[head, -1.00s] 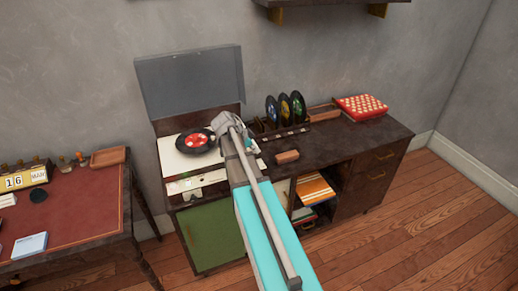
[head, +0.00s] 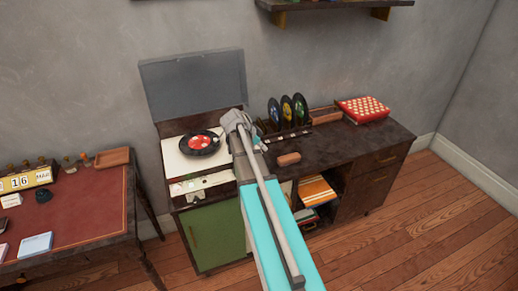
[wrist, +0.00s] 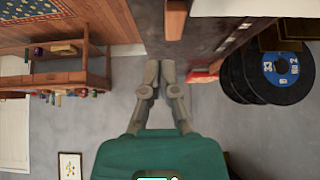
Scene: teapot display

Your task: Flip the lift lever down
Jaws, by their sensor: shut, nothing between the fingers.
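The record player (head: 178,165) has a cream deck and a raised grey lid (head: 195,85). A black record with a red label (head: 200,143) lies on its platter. I cannot make out the lift lever; my arm covers the right side of the deck. My gripper (head: 235,122) is over that right side in the head view, with its fingertips hidden. In the wrist view my gripper (wrist: 160,73) has its two fingers together with nothing between them.
A rack of upright records (head: 287,112) stands right of the player and shows in the wrist view (wrist: 275,70). A small brown block (head: 289,158) lies on the dark cabinet top (head: 340,140). A red-patterned box (head: 362,109) is farther right. A desk (head: 85,210) stands left.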

